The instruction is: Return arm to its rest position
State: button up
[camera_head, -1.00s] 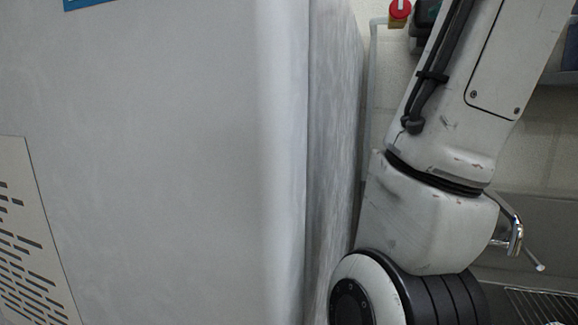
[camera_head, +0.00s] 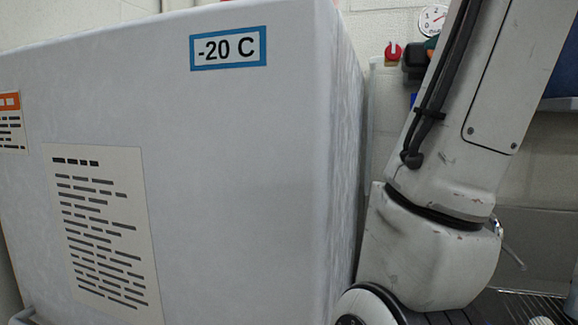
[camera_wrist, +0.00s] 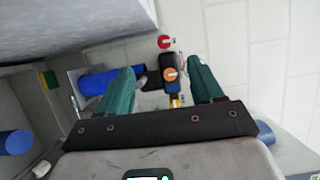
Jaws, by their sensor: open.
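My arm (camera_head: 450,150) stands at the right of the head view, its white links rising along the right side of a large grey freezer box. My gripper (camera_wrist: 160,66) shows in the wrist view with two green fingers spread apart. No held object shows between the fingers. A red knob (camera_wrist: 166,42) and an orange knob (camera_wrist: 170,74) on a dark body show beyond the gap.
The freezer box (camera_head: 260,150) with a "-20 C" label (camera_head: 228,48) fills the left and middle, close beside my arm. A red knob (camera_head: 393,50) and a round gauge (camera_head: 432,20) are on the back wall. A wire rack (camera_head: 520,305) lies low right. Blue cylinders (camera_wrist: 16,142) show in the wrist view.

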jog(key=w+f+n+g+h, duration=0.1)
jog(key=w+f+n+g, duration=0.15)
jog(key=f, duration=0.95)
jog(key=w+f+n+g, duration=0.1)
jog(key=w+f+n, duration=0.15)
jog(key=f, duration=0.95)
jog(key=s+d+f+n+g, duration=0.2)
jog(key=s+f+n, duration=0.1)
jog(key=f, duration=0.9)
jog(key=s+d+f+n+g, duration=0.1)
jog(key=s+f+n, duration=0.15)
jog(key=f, duration=0.95)
jog(key=s+d+f+n+g, duration=0.2)
jog(key=s+f+n+g, duration=0.2)
jog(key=s+f, duration=1.2)
jog(key=s+f+n+g, duration=0.1)
jog(key=s+f+g, duration=0.2)
jog(key=s+f, duration=0.5)
jog(key=s+d+f+n+g, duration=0.1)
jog(key=s+f+g, duration=0.2)
jog(key=s+f, duration=0.5)
jog(key=s, duration=0.5)
jog(key=shift+d+g, duration=0.15)
jog(key=shift+g, duration=0.1)
